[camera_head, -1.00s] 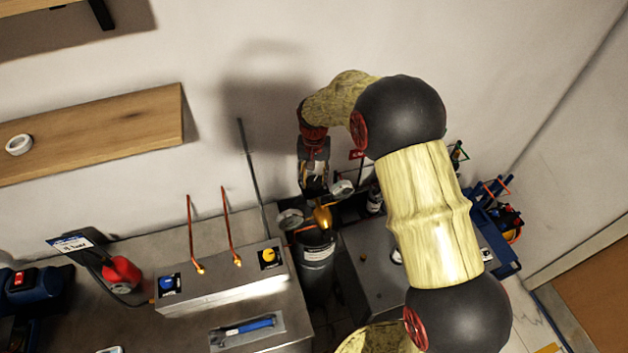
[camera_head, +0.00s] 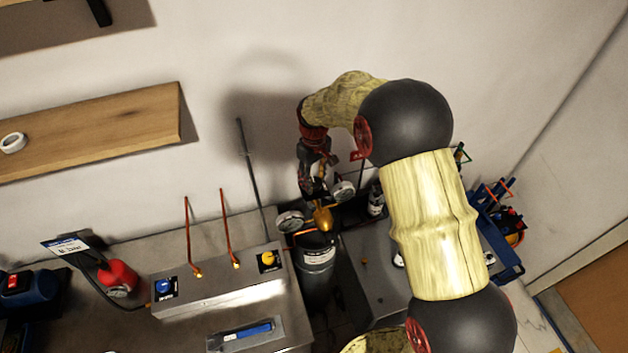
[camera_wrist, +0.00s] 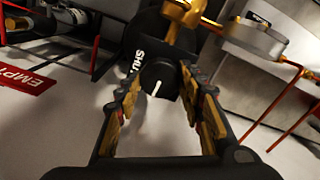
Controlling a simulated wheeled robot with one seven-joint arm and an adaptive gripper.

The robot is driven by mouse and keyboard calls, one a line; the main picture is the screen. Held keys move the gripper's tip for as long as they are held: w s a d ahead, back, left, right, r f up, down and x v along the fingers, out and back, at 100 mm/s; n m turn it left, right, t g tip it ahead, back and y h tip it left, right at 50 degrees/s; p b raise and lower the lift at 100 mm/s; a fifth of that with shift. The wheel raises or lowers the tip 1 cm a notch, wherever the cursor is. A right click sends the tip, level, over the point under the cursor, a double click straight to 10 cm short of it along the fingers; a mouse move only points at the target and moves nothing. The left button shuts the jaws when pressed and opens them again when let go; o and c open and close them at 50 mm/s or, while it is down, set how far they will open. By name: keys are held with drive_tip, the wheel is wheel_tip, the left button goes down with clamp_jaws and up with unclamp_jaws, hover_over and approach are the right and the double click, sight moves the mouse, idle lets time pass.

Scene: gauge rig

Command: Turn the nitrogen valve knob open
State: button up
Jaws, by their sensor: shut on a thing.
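The valve knob (camera_wrist: 163,72) is round and black with a white pointer line, seen in the wrist view. A white "SHUT" label (camera_wrist: 140,62) is printed at its upper left, partly cut off. The pointer line stands nearly upright in the picture, away from the label. My gripper (camera_wrist: 160,88) has one finger on each side of the knob and is shut on it. In the head view my gripper (camera_head: 313,188) is above the brass regulator (camera_head: 323,217) on the dark cylinder (camera_head: 317,262); the knob is hidden there.
Round gauges flank the regulator, one on the left (camera_head: 290,222) and one on the right (camera_head: 343,191). A metal box (camera_head: 215,283) with blue and yellow knobs stands left of the cylinder. The wall is close behind.

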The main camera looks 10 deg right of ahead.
sight(314, 182)
drive_tip(key=shift+n, duration=0.4)
drive_tip(key=o, duration=1.2)
drive_tip(key=shift+c, duration=0.2)
wheel_tip(314, 182, up, 12)
idle(0.3)
